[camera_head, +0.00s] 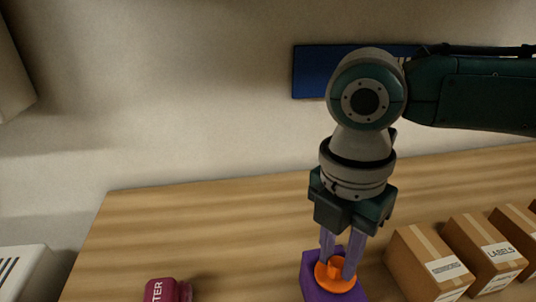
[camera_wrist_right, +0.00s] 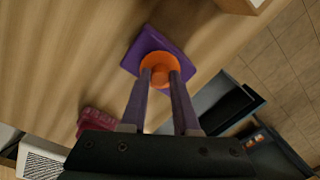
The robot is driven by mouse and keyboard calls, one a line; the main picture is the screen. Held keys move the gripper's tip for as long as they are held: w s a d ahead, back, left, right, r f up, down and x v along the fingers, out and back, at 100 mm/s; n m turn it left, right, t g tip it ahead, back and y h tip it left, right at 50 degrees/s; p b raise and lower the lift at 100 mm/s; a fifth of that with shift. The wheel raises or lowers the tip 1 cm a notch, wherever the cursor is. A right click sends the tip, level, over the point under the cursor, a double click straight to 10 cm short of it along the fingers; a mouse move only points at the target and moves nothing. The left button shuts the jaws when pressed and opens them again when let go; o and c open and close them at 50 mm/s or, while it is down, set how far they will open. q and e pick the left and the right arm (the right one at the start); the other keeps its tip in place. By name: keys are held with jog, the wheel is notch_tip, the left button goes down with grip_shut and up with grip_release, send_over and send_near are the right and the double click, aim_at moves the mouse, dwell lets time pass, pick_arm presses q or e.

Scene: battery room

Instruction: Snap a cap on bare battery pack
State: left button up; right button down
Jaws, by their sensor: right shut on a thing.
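My right gripper (camera_head: 338,262) points down and is shut on the upright knob of an orange round cap (camera_head: 325,281). In the right wrist view the cap (camera_wrist_right: 159,60) lies between my fingertips (camera_wrist_right: 160,76). A purple block (camera_head: 309,277), which looks like the battery pack, is directly under the cap on the wooden table. It also shows in the right wrist view (camera_wrist_right: 145,43), sticking out around the cap. I cannot tell whether the cap is pressed fully onto the block or rests just above it. My left gripper is not in view.
Several cardboard boxes (camera_head: 424,265) with labels stand in a row to the right. A dark red object (camera_head: 161,291) with white letters is at the front left. A blue panel (camera_head: 311,74) is on the wall. The wooden table (camera_head: 190,225) is clear at the left middle.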

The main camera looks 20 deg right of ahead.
jog(key=shift+c, duration=0.5)
grip_release()
dwell(0.3)
jog(key=shift+r, duration=0.15)
notch_tip(320, 180, up, 2)
jog(key=p, duration=0.3)
jog(key=shift+r, duration=0.2)
notch_tip(320, 180, up, 4)
jog(key=p, duration=0.5)
jog(key=shift+r, duration=0.2)
